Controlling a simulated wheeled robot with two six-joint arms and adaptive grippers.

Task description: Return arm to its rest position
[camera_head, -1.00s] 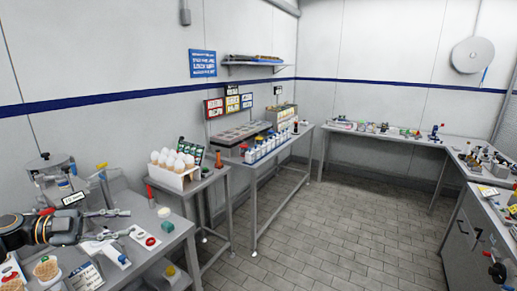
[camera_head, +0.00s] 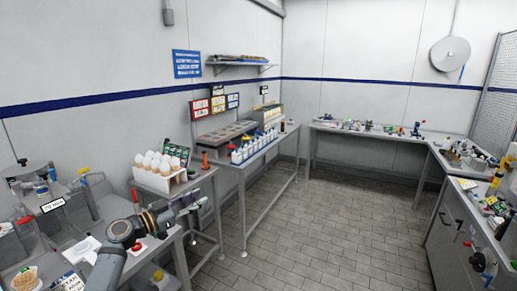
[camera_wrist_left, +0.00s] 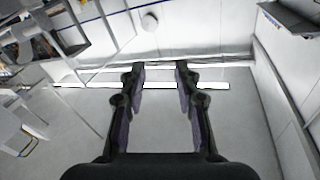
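My left arm comes in from the bottom left in the head view. My left gripper (camera_head: 198,201) points right, in front of the near left bench (camera_head: 178,240) and the egg stand. In the left wrist view the two dark fingers (camera_wrist_left: 160,70) are spread apart with nothing between them. Behind them are pale room surfaces and a bright strip. My right gripper is in neither view.
White eggs sit in a white stand (camera_head: 147,181) on a small table close behind my left gripper. A bench with white bottles (camera_head: 243,153) stands farther back. More cluttered benches line the right side (camera_head: 436,214). The tiled floor (camera_head: 316,223) in the middle is clear.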

